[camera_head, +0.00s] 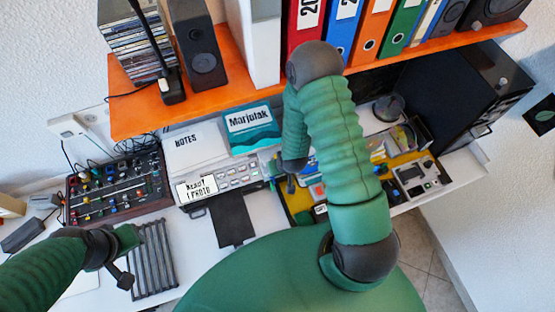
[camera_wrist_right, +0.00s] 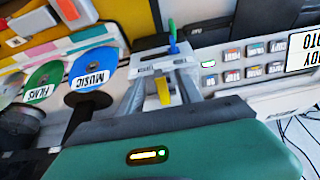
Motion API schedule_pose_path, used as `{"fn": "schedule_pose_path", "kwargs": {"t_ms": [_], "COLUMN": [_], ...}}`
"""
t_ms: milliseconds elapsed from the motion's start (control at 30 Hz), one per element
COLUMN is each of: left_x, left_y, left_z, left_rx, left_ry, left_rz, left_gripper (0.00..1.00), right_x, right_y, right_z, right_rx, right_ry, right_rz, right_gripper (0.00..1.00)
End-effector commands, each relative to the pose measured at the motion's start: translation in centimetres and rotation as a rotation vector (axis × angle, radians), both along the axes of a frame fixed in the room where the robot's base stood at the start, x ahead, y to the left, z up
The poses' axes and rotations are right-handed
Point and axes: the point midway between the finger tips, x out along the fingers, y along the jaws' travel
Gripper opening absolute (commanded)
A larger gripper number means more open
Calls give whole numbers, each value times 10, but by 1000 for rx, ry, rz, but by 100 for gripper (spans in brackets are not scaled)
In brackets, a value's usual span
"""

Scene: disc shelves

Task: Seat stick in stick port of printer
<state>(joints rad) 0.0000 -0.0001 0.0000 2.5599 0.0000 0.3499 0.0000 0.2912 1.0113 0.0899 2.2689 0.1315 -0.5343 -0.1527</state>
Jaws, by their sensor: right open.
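The printer (camera_head: 225,178) stands on the white desk below the orange shelf, with a lit display and rows of buttons on its front. In the right wrist view the printer's front (camera_wrist_right: 240,55) shows at the right. A small blue and green piece, perhaps the stick (camera_wrist_right: 173,40), stands just beyond my right gripper (camera_wrist_right: 163,88), beside the printer's end. A yellow strip shows between the fingers; I cannot tell whether it is the tray behind. My right gripper is open; in the head view my arm largely hides it. My left gripper (camera_head: 122,272) hangs at the lower left, its jaws unclear.
A mixing console (camera_head: 118,188) stands left of the printer, and a dark rack (camera_head: 153,262) lies in front of it. Labelled discs (camera_wrist_right: 92,72) show left in the wrist view. The orange shelf (camera_head: 200,100) with binders and a speaker runs above. A black cabinet (camera_head: 460,90) stands right.

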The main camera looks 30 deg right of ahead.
Motion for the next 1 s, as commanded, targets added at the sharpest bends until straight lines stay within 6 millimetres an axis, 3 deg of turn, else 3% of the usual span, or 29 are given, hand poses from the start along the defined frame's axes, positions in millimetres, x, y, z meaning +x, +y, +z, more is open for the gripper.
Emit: {"fn": "schedule_pose_path", "kwargs": {"t_ms": [267,600,1000], "left_x": [0,0,0], "left_y": [0,0,0], "left_z": [-1,0,-1], "left_rx": [0,0,0], "left_ry": [0,0,0], "left_rz": [0,0,0], "left_gripper": [36,36,36], "right_x": [1,1,1], "right_y": [0,0,0], "right_z": [-2,-2,-1], "right_rx": [0,0,-1], "right_ry": [-1,-1,-1], "right_rz": [0,0,1], "right_gripper": [42,0,0]}}
